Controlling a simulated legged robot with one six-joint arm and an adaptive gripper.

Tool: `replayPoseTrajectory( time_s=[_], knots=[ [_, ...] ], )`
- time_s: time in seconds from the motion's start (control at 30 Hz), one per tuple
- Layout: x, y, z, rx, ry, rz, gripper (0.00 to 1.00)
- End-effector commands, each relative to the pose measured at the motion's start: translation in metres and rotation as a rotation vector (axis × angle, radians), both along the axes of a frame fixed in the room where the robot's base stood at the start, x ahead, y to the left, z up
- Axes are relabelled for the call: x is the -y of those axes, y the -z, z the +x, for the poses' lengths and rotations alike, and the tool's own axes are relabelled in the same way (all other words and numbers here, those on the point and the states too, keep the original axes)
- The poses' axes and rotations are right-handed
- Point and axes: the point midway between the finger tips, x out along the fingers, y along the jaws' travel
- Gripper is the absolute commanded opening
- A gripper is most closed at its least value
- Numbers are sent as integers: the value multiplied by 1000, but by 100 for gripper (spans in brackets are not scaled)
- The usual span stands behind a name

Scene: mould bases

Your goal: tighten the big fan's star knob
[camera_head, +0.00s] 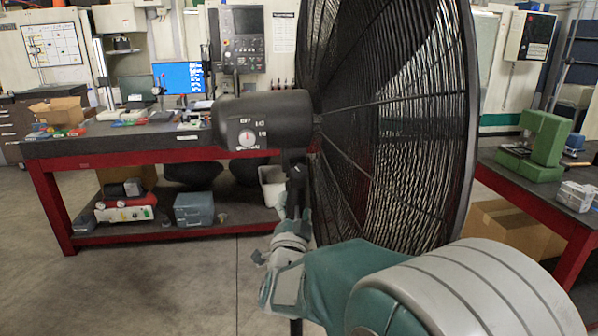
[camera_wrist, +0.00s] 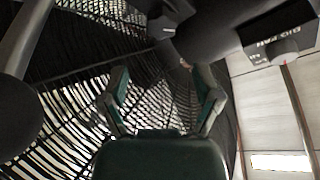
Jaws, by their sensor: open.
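The big fan (camera_head: 390,120) stands close in front, with a large black wire cage. Its dark motor housing (camera_head: 262,118) points left and carries a control dial (camera_head: 246,138). In the wrist view the cage (camera_wrist: 80,90) fills the left and middle, and a "BIG FAN" control box (camera_wrist: 283,38) shows at upper right. A small black part (camera_wrist: 168,18) at the top may be the star knob; I cannot tell for sure. My gripper (camera_wrist: 162,84) is open, its teal-padded fingers apart and nothing visibly held. In the head view my arm reaches below the motor housing, beside the cage.
A red-framed workbench (camera_head: 150,148) with a monitor (camera_head: 178,77) and boxes stands behind on the left. Another red bench (camera_head: 530,195) with a green machine (camera_head: 541,140) stands at right. The floor (camera_head: 150,285) at lower left is clear. The cage blocks the right side.

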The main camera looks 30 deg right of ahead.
Motion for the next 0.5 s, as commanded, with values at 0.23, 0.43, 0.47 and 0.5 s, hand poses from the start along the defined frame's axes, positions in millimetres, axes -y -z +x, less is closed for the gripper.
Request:
replayPoseTrajectory(
  time_s=[0.23,0.43,0.47,0.5],
  knots=[
    [16,-8,25,1,2,1,81],
    [35,-19,56,0,1,0,81],
    [38,-20,60,1,2,0,81],
    [41,-22,66,0,1,0,81]
  ],
)
